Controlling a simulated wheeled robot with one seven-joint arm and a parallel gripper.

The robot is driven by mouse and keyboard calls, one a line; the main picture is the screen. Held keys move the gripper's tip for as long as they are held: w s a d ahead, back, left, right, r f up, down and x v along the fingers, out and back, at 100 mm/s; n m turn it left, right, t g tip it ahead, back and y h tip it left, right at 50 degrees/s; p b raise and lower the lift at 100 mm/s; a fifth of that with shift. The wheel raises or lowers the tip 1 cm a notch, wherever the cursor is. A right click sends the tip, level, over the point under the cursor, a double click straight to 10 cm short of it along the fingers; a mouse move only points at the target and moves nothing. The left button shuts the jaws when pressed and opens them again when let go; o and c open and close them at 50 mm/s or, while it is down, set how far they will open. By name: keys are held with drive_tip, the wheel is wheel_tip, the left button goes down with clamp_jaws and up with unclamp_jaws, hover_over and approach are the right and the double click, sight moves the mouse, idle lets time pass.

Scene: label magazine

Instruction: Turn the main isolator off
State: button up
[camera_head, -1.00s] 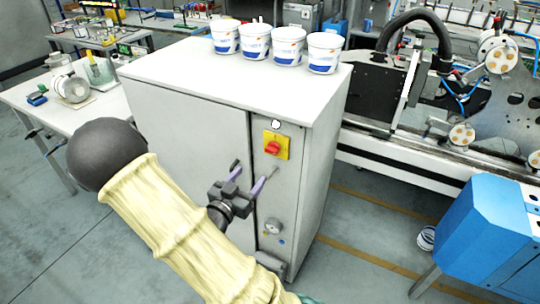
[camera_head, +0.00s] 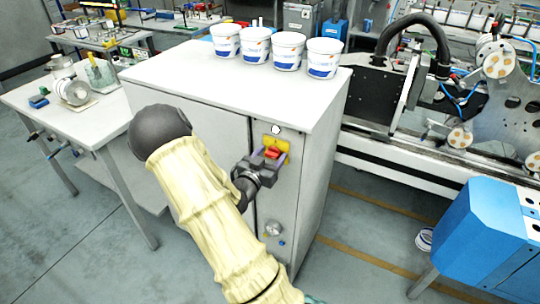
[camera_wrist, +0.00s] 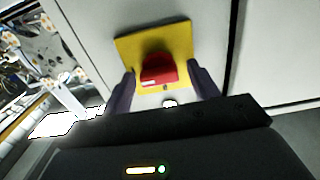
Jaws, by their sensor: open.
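The main isolator is a red knob (camera_wrist: 158,70) on a yellow square plate (camera_wrist: 125,47), fixed to the front of a grey cabinet. In the head view the red knob (camera_head: 272,153) shows near the top of the cabinet's narrow right panel, partly hidden by my fingers. My gripper (camera_head: 270,156) is open in front of the plate. In the wrist view the two fingers (camera_wrist: 162,88) stand to the left and right of the red knob, with gaps showing on both sides. I cannot tell how deep the fingertips reach around the knob.
The cabinet (camera_head: 190,72) has several white tubs (camera_head: 257,45) on top. A gauge (camera_head: 273,229) sits lower on the same panel. A white table (camera_head: 100,115) stands at the left. A blue machine (camera_head: 480,225) and a conveyor line (camera_head: 400,158) are at the right.

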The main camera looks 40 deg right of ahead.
drive_tip(key=c, duration=1)
drive_tip(key=shift+n, duration=0.5)
drive_tip(key=n+p, duration=0.1)
drive_tip(key=n, duration=0.2)
drive_tip(key=shift+w+a+n+p, duration=0.1)
drive_tip(key=shift+n+p, duration=0.2)
drive_tip(key=shift+p, duration=0.05)
drive_tip(key=n+p, duration=0.1)
drive_tip(key=n, duration=0.3)
drive_tip(key=shift+n+p, duration=0.3)
drive_tip(key=n+p, duration=0.1)
drive_tip(key=n, duration=0.3)
drive_tip(key=shift+w+f+n, duration=0.1)
drive_tip(key=shift+n, duration=0.2)
drive_tip(key=n+p, duration=0.1)
drive_tip(key=n, duration=0.3)
drive_tip(key=shift+f, duration=0.15)
drive_tip(key=shift+n, duration=0.3)
